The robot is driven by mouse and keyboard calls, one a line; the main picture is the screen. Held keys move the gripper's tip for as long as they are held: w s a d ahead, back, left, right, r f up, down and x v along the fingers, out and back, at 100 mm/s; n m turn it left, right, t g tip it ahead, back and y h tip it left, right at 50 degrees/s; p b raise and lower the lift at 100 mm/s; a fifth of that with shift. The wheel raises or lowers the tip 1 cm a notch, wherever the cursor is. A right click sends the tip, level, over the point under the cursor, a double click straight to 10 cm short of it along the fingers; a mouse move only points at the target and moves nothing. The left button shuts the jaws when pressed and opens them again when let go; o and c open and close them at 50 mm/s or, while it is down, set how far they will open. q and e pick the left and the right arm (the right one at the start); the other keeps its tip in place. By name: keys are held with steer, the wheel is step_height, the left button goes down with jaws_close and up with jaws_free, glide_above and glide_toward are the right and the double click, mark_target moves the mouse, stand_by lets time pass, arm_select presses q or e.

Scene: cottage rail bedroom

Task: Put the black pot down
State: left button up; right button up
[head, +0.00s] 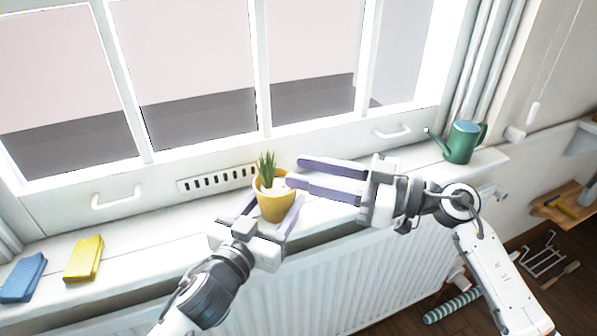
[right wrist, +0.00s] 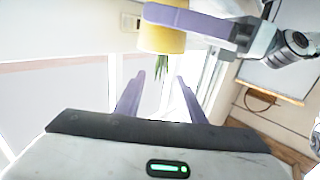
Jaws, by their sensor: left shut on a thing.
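No black pot shows in either view. A yellow pot (head: 277,205) with a spiky green plant (head: 267,168) is upright at the windowsill's front edge. My left gripper (head: 270,208) is shut on the yellow pot, one finger on each side. I cannot tell whether the pot's base touches the sill. My right gripper (head: 294,174) is open and empty, its fingertips just right of the pot's rim and plant. In the right wrist view the yellow pot (right wrist: 160,39) shows upside down beyond the right gripper's spread fingers (right wrist: 158,98), with a left finger across it.
The white windowsill (head: 150,228) runs below the window. A blue block (head: 22,278) and a yellow block (head: 84,258) lie at its left. A green watering can (head: 463,142) stands at its right end. A radiator (head: 330,275) is below. The sill is bare between yellow block and pot.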

steer(key=shift+s+d, duration=0.1)
steer(key=shift+d, duration=0.05)
steer(key=s+d+f+m+t+h, duration=0.3)
steer(key=d+f+m+t+h, duration=0.25)
steer(key=f, duration=0.35)
steer(key=s+d+f+m+t+h, duration=0.35)
steer(key=f+m+h, duration=0.25)
steer(key=f, duration=0.2)
arm_select(q)
steer(key=o, duration=1.2)
arm_select(e)
steer(key=s+d+f+g+h, duration=0.1)
steer(key=s+f+g, duration=0.7)
steer(key=s+f, duration=1)
step_height(320, 180, down, 3)
steer(key=shift+s+f+h, duration=0.15)
steer(key=shift+s+h, duration=0.1)
steer(key=shift+h, duration=0.4)
